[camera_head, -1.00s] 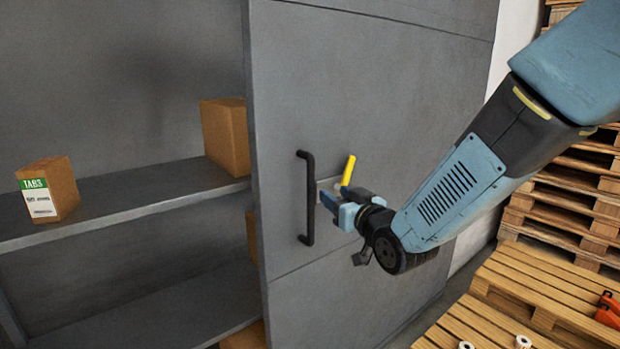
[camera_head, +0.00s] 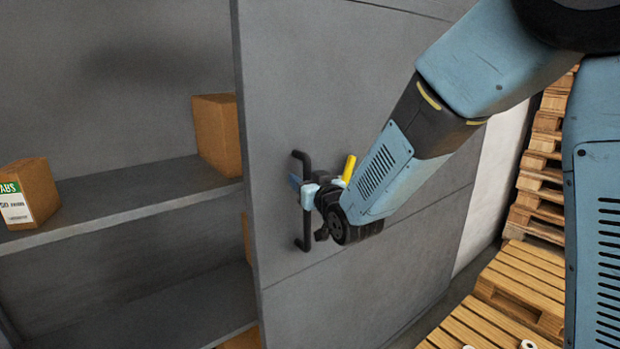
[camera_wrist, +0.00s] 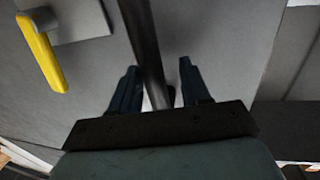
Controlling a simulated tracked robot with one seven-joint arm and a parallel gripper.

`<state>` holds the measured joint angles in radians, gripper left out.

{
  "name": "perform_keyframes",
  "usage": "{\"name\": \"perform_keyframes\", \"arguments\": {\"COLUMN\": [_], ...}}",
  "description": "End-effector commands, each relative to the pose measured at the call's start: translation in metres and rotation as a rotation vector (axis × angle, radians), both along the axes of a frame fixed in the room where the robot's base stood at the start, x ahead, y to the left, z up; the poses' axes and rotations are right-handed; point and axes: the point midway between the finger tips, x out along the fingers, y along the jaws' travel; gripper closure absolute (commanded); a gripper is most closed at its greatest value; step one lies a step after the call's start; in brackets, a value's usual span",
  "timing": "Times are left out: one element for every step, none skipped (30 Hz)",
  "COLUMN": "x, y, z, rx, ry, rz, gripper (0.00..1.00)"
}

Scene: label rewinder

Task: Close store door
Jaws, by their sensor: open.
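The grey store door (camera_head: 390,90) is a sliding-looking panel that covers the right part of the cabinet; the left part stands open. Its black vertical bar handle (camera_head: 305,235) is near the door's left edge. My gripper (camera_head: 300,187) is at the handle. In the wrist view the handle (camera_wrist: 143,45) runs between the two dark fingers of my gripper (camera_wrist: 157,85), with gaps on both sides. The fingers are open around it. A yellow lever (camera_head: 349,168) sits on the door just right of the handle; it also shows in the wrist view (camera_wrist: 42,55).
The open shelf (camera_head: 130,195) holds a labelled carton (camera_head: 38,190) and a plain carton (camera_head: 216,135). Wooden pallets (camera_head: 515,285) stand at the right, with small white rolls on one. My arm crosses in front of the door's right side.

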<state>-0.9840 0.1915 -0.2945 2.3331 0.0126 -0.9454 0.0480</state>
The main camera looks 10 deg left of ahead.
Motion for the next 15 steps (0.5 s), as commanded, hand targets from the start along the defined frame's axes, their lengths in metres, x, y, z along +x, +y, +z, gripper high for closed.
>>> {"name": "perform_keyframes", "arguments": {"x": [0.0019,0.0029,0.0039,0.0046,0.0052,0.0058,0.0062,0.0066,0.0070,0.0072,0.0075,0.0076,0.0078,0.0080,0.0079], "y": [-0.0006,-0.0013,-0.0021,-0.0028,-0.0035,-0.0044,-0.0050,-0.0056,-0.0062,-0.0066,-0.0069,-0.0073,-0.0075,-0.0077,-0.0078], "z": [0.0001,0.0002,0.0002,0.0002,0.0002,0.0002,0.0002,0.0002,0.0002,0.0002,0.0002,0.0002,0.0002,0.0001,0.0002], "rx": [0.000,0.000,0.000,0.000,0.000,0.000,0.000,0.000,0.000,0.000,0.000,0.000,0.000,0.000,0.000], "ry": [0.000,0.000,0.000,0.000,0.000,0.000,0.000,0.000,0.000,0.000,0.000,0.000,0.000,0.000,0.000], "rz": [-0.003,-0.005,-0.008,-0.009,-0.010,-0.012,-0.013,-0.014,-0.015,-0.016,-0.016,-0.017,-0.017,-0.017,-0.018], "gripper": [0.53,0.53,0.53,0.53,0.53,0.53,0.53,0.53,0.53,0.53,0.56,0.60,0.63,0.66,0.70]}}
